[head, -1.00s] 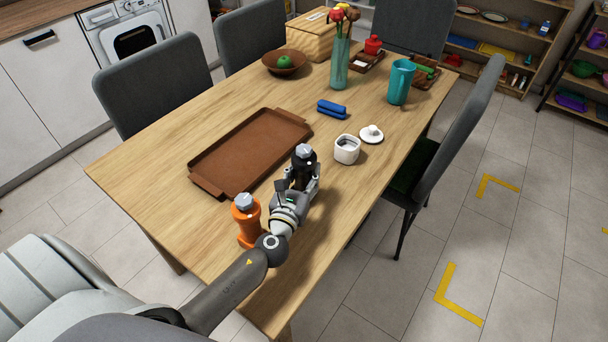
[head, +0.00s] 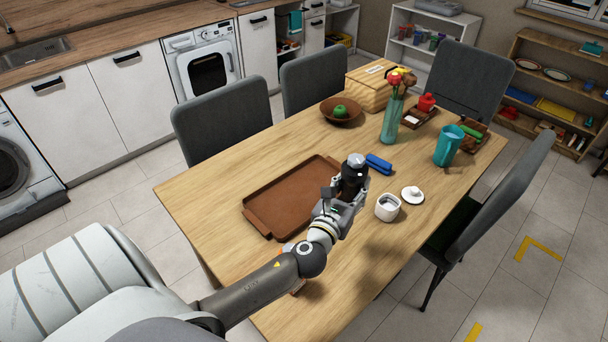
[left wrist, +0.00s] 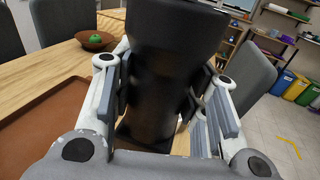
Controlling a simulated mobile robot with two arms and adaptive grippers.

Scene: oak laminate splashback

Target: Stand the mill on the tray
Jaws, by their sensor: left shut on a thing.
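The black mill (head: 353,180) with a silver knob is held upright in my left gripper (head: 346,200), which is shut around its body. The mill fills the middle of the left wrist view (left wrist: 172,70), between the two fingers. The brown tray (head: 275,191) lies empty on the table, to the left of the mill. In the head view the mill overlaps the tray's right edge; its height above the table is hard to judge. The tray also shows at the left of the left wrist view (left wrist: 40,125). My right gripper is not in view.
A white pot (head: 387,208), its lid (head: 412,195) and a blue object (head: 379,164) are right of the mill. A bowl with a green fruit (head: 341,110), a vase (head: 391,118) and a teal cup (head: 449,147) stand farther back. Chairs line the table.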

